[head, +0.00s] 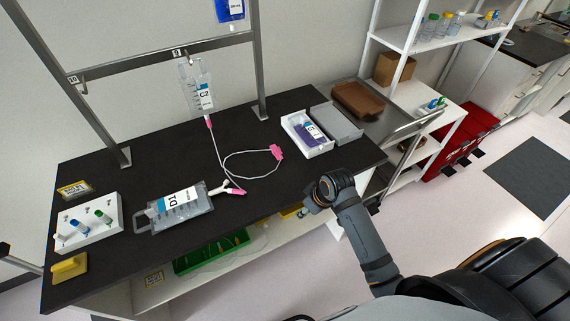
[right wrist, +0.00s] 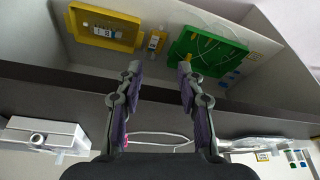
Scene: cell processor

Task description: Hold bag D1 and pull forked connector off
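Bag D1 (head: 172,212), a clear bag with a white and blue label, lies flat near the front of the black bench. The forked connector (head: 226,186), white with a pink part (head: 237,192), is at the bag's right end and appears attached. A white tube (head: 222,158) runs from there to hanging bag C2 (head: 198,90) and a pink clamp (head: 277,152). My right gripper (right wrist: 160,70) is open and empty at the bench's front edge, well right of D1. In the head view its fingers are mostly hidden by my wrist. My left gripper is not in view.
Green (right wrist: 205,50) and yellow (right wrist: 103,28) trays sit on the lower shelf. The bench front between is clear.

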